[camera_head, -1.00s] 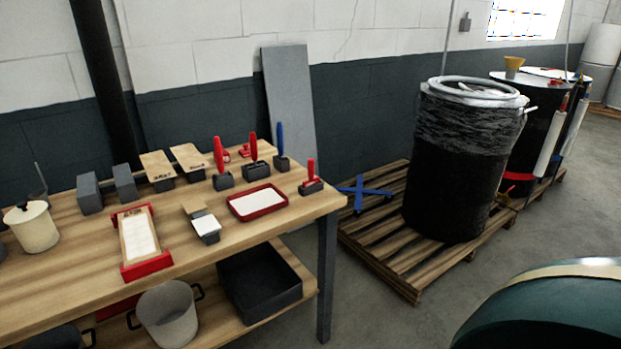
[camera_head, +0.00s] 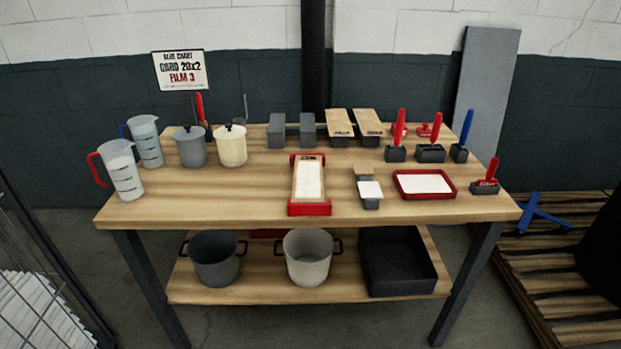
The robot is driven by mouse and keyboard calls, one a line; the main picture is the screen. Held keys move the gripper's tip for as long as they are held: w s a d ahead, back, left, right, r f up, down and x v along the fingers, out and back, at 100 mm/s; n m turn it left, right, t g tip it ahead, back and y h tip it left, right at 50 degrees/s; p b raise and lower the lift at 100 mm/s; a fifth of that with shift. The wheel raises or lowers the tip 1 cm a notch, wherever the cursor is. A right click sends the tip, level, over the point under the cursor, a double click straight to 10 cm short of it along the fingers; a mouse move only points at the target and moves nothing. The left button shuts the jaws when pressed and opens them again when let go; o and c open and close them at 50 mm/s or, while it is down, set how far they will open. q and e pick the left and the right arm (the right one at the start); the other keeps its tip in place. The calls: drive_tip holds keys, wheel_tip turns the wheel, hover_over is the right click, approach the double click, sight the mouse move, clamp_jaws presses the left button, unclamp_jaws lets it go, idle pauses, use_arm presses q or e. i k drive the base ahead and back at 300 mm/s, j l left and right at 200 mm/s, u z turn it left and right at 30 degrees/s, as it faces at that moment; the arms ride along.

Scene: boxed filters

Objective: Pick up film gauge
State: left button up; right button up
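A wooden workbench (camera_head: 240,205) stands ahead of me with several tools on it. I cannot tell for sure which one is the film gauge. Candidates at the right are small dark blocks with upright handles: a red-handled one (camera_head: 396,151), another dark block with a red top (camera_head: 431,153), a blue-handled one (camera_head: 459,152) and a low red one (camera_head: 486,186) near the right edge. Neither of my grippers is in view.
A red-rimmed tray (camera_head: 424,195), a red-ended board (camera_head: 309,208) and jugs (camera_head: 122,172) stand on the bench. Pots (camera_head: 214,260) and a black bin (camera_head: 398,262) sit on the lower shelf. A wire cage (camera_head: 45,270) is at left, a pallet (camera_head: 553,280) at right.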

sight(488, 181)
drive_tip(key=l+u, duration=0.2)
drive_tip(key=u, duration=0.15)
drive_tip(key=i+l+u, duration=0.1)
drive_tip(key=l+u, duration=0.15)
drive_tip(key=u, duration=0.15)
drive_tip(key=l+u, duration=0.35)
drive_tip(key=k+l+u, duration=0.2)
drive_tip(key=l, duration=0.25)
drive_tip(key=l+u, duration=0.2)
drive_tip(key=l, duration=0.25)
drive_tip(key=k+l, duration=0.1)
drive_tip(key=l, duration=0.3)
drive_tip(key=k+l+u, duration=0.1)
drive_tip(key=l, duration=0.35)
drive_tip(key=k+l, duration=0.15)
drive_tip(key=l, duration=0.25)
drive_tip(key=k+l+u, duration=0.1)
drive_tip(key=l, duration=0.3)
drive_tip(key=k+l, duration=0.2)
drive_tip(key=l, duration=0.2)
